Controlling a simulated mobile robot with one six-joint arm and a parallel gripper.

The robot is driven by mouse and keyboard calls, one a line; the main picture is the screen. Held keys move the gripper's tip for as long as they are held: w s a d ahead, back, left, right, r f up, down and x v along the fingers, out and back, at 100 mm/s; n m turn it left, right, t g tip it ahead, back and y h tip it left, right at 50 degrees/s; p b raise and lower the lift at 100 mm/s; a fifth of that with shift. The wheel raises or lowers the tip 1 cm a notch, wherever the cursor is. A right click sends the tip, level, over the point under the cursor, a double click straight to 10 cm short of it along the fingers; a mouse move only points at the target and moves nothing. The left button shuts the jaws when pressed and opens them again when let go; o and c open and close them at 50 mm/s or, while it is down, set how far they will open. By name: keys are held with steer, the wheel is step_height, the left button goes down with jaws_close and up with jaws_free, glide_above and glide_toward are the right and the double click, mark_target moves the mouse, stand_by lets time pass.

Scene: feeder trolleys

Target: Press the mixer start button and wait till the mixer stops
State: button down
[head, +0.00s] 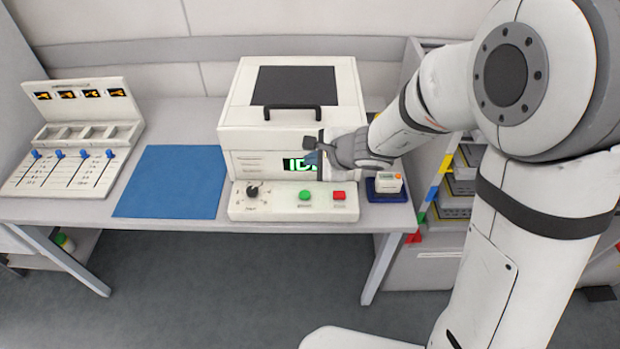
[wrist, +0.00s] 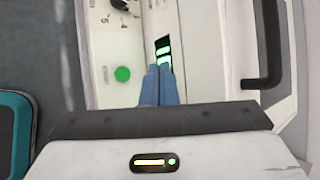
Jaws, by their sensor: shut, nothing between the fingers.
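The mixer (head: 240,139) is a white box with a dark lid panel and a black handle, standing on the bench, its lid down. Its front panel (head: 278,214) carries a black knob (head: 252,191), a green button (head: 305,195) and a red button (head: 339,195). A display (head: 296,164) shows green characters, partly hidden by my gripper (head: 318,170). My gripper is shut and empty, in front of the display and above the green button. In the wrist view, the blue fingertips (wrist: 160,70) are together beside the green button (wrist: 123,74), apart from it.
A blue mat (head: 172,181) lies left of the mixer. A panel with several blue sliders (head: 70,170) stands at the far left. A small white device on a blue base (head: 386,184) sits right of the mixer. A shelf with grey trays (head: 459,187) is at the right.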

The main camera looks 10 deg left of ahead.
steer(key=f+m, duration=0.1)
steer(key=w+a+f+m, duration=0.1)
steer(key=shift+w+a+f+m, duration=0.1)
steer(key=shift+a+f+m, duration=0.2)
steer(key=shift+f, duration=0.1)
steer(key=b, duration=0.6)
glide_above(308, 196)
step_height(308, 196, down, 8)
steer(key=shift+r, duration=0.2)
steer(key=shift+f+b, duration=0.65)
steer(key=shift+b, duration=0.05)
stand_by(1.1)
steer(key=shift+f+b, duration=0.4)
steer(key=shift+b, duration=0.3)
